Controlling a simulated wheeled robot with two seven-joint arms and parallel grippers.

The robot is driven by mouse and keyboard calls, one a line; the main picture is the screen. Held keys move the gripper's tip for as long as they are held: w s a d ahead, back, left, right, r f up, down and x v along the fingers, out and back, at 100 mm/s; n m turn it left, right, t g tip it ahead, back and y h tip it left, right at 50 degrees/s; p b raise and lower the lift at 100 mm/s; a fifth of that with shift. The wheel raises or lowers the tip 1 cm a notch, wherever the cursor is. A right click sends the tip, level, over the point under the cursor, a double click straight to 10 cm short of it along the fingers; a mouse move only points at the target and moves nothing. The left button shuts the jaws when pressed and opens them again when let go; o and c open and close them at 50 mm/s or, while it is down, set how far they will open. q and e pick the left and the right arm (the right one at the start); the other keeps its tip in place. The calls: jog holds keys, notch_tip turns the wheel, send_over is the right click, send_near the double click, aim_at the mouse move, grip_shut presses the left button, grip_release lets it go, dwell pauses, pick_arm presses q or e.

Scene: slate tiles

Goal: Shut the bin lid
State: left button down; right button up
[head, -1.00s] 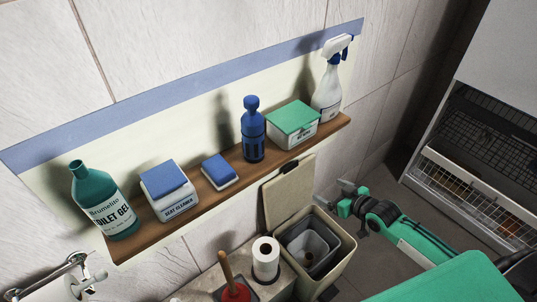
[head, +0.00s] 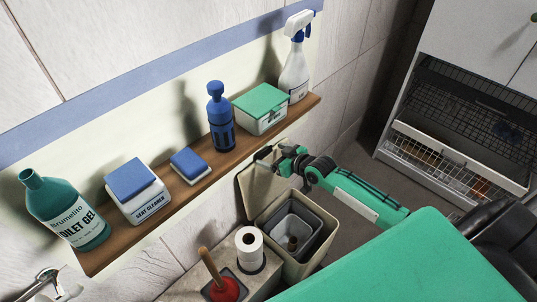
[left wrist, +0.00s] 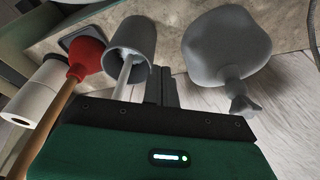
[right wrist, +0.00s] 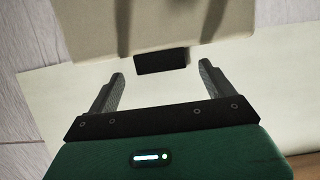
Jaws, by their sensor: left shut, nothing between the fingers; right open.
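The beige bin (head: 326,217) stands on the floor below the shelf, with a grey inner bucket (head: 283,222) showing inside. Its lid (head: 252,190) is open, standing up at the wall side. In the right wrist view the lid (right wrist: 85,30) fills the top, with a black tab (right wrist: 162,61) on its edge. My right gripper (head: 268,155) is open at the lid's upper edge; in its wrist view the tab lies just ahead of and between the fingertips (right wrist: 162,73). My left gripper (left wrist: 161,75) is shut and empty, seen only in its own wrist view.
A wooden shelf (head: 205,185) with bottles and boxes runs just above the lid. A toilet roll (head: 249,240) and red plunger (head: 226,289) stand beside the bin. The left wrist view shows a grey brush holder (left wrist: 130,45) and a grey bulbous object (left wrist: 225,45).

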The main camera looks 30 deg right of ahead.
jog(key=shift+x, duration=1.05)
jog(key=shift+w+a+f, duration=0.15)
jog(key=shift+w, duration=0.2)
pick_arm(q)
jog(key=shift+r, duration=0.55)
pick_arm(e)
jog(key=shift+c, duration=1.3)
jog(key=c, duration=1.1)
pick_arm(q)
jog(key=shift+f, duration=0.1)
pick_arm(e)
jog(key=shift+c, duration=0.2)
pick_arm(q)
jog(key=shift+w+b, duration=0.1)
jog(key=shift+b, duration=0.2)
